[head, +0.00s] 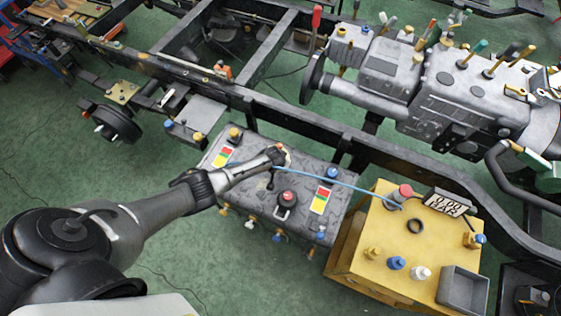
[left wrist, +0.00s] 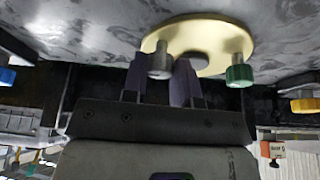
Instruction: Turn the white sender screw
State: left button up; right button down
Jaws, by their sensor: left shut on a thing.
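In the head view my left gripper (head: 276,156) reaches in from the left over the grey mottled tank, at the round sender plate on its top. In the left wrist view the brass-coloured sender plate (left wrist: 205,35) sits against the tank surface. A pale grey-white screw (left wrist: 160,62) stands out from it, between my left gripper's two dark fingers (left wrist: 161,82), which are shut on it. A green screw (left wrist: 239,70) stands on the plate to the right, apart from the fingers. In the head view my gripper mostly hides the plate and screws. My right gripper is not in view.
The tank (head: 245,185) carries blue, yellow and red-topped fittings and coloured labels. A blue hose (head: 340,183) runs from near the gripper toward a yellow box (head: 385,225) with several knobs. The dark chassis rail (head: 330,140) lies behind the tank; green floor is clear in front.

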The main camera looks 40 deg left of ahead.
pick_arm(q)
jog(key=shift+n, duration=0.3)
jog(key=o, duration=0.9)
jog(key=shift+o, duration=0.2)
jog(key=shift+r+p, duration=0.3)
jog(key=shift+p, duration=0.05)
jog(key=p+v, duration=0.6)
jog(key=v, duration=0.7)
jog(key=shift+s+d, duration=0.15)
jog(key=shift+d, duration=0.05)
